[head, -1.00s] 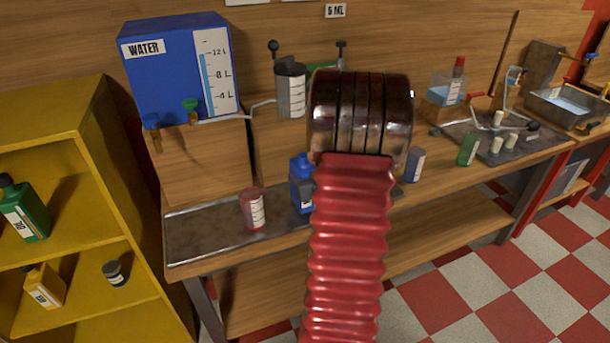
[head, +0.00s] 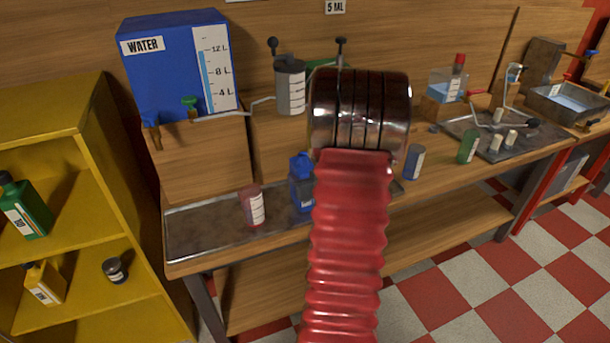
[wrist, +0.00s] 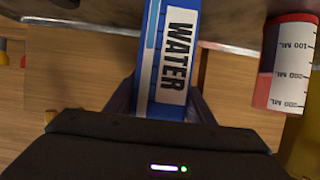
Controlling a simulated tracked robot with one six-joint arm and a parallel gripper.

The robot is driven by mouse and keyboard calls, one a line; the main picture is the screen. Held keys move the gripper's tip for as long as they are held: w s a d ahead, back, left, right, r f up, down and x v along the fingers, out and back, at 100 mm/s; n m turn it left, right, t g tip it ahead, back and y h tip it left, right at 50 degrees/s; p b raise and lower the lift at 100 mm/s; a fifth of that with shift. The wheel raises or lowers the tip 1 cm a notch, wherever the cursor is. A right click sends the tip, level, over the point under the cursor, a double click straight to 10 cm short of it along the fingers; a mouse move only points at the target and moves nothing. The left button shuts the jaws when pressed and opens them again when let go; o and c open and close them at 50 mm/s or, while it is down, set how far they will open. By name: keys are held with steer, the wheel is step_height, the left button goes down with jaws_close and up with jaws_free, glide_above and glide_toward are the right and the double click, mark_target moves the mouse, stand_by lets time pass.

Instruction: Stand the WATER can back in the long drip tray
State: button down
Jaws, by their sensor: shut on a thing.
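The WATER can (head: 302,184) is blue with a white label. In the head view it shows just left of my red arm sleeve, over the right part of the long drip tray (head: 195,238). In the wrist view the can (wrist: 172,55) lies between the two dark fingers of my gripper (wrist: 160,96), which is shut on it. The tray's pale edge crosses behind the can there. I cannot tell whether its base touches the tray. My arm hides the gripper and part of the can in the head view.
A red measuring cup (head: 252,206) stands on the tray, left of the can; it also shows in the wrist view (wrist: 290,65). A blue cup (head: 414,162) and a green cup (head: 468,146) stand to the right. The blue WATER tank (head: 180,70) stands behind the tray.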

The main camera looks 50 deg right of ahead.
steer(key=c, duration=0.8)
jaws_free()
steer(key=shift+f, duration=0.1)
steer(key=shift+o, duration=0.2)
steer(key=shift+s+a, duration=0.1)
steer(key=shift+s, duration=0.05)
steer(key=v, duration=1.3)
steer(key=shift+s, duration=0.25)
